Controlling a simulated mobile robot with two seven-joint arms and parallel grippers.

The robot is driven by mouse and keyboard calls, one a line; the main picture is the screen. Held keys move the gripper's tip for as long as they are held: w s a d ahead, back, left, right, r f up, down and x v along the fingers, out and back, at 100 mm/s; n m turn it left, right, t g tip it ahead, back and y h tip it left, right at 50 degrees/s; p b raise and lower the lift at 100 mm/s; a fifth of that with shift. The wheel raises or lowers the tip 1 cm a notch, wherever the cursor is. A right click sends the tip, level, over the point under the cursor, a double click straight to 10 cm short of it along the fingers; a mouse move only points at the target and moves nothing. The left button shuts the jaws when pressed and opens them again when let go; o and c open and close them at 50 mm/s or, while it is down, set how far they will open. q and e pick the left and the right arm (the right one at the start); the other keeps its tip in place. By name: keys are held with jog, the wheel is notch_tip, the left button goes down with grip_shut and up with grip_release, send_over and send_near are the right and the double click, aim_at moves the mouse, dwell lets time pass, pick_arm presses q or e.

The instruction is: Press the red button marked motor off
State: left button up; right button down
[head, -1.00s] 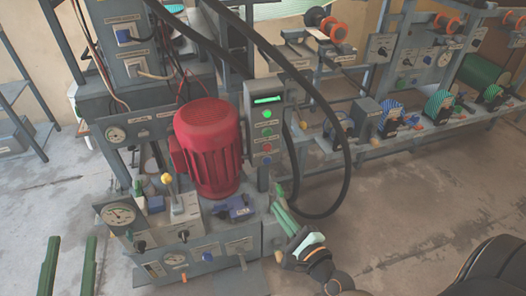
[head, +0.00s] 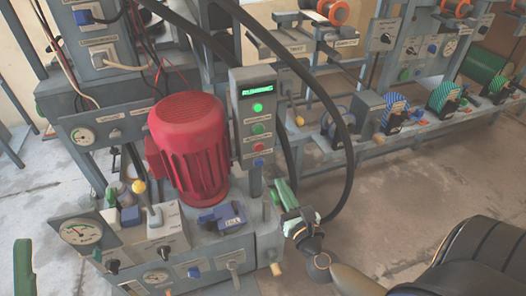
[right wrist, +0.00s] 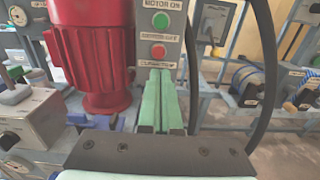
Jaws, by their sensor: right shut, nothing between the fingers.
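The red button (head: 259,147) is on a grey upright control panel (head: 237,137), beside the red motor (head: 190,145). In the right wrist view, the red button (right wrist: 158,51) sits below a label that appears to read MOTOR OFF. A green button (right wrist: 161,20) under MOTOR ON is above it. My right gripper (head: 278,183) is shut and empty, its green fingers side by side below and right of the panel's buttons. In the right wrist view its fingertips (right wrist: 160,72) show just below the red button; contact is not visible. One green finger of my left gripper (head: 22,268) shows at the lower left.
A black hose (head: 349,150) arcs down right of the panel. Gauges, a yellow-knobbed lever (head: 139,187) and a blue block (head: 222,215) crowd the bench in front of the motor. A black seat (head: 480,258) is at lower right. Floor is open between seat and racks.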

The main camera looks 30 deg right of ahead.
aim_at(259, 145)
jog(key=b+x, duration=0.1)
jog(key=x, duration=1.3)
jog(key=shift+a, duration=0.1)
pick_arm(q)
jog(key=shift+f, duration=0.55)
jog(key=shift+d, duration=0.1)
